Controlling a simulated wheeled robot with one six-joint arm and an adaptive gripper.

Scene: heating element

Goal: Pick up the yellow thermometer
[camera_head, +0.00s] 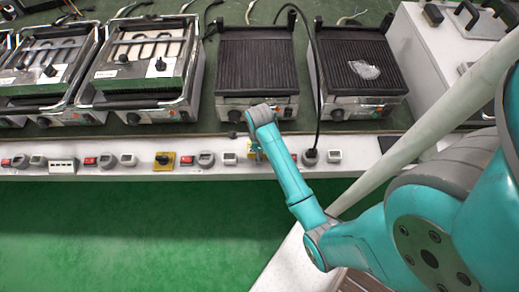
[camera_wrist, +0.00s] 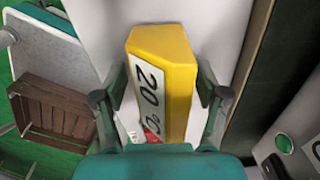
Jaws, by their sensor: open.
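The yellow thermometer (camera_wrist: 178,52) is a yellow block with a white face reading "20 °C". It fills the middle of the wrist view, on a pale surface. My gripper (camera_wrist: 160,95) is open, with one finger on each side of it. A gap shows at the left finger; I cannot tell whether the right finger touches it. The lower end of the thermometer is hidden by my gripper's body. In the head view my gripper (camera_head: 256,150) is at the white ledge below the grills, and a little yellow shows there.
The white ledge (camera_head: 215,173) carries several sockets, red switches and a yellow switch box (camera_head: 164,160) with a black knob. Two ribbed grills (camera_head: 256,62) stand behind it, with a black cable (camera_head: 317,75) hanging between them. In the wrist view a brown wooden crate (camera_wrist: 55,110) lies at left.

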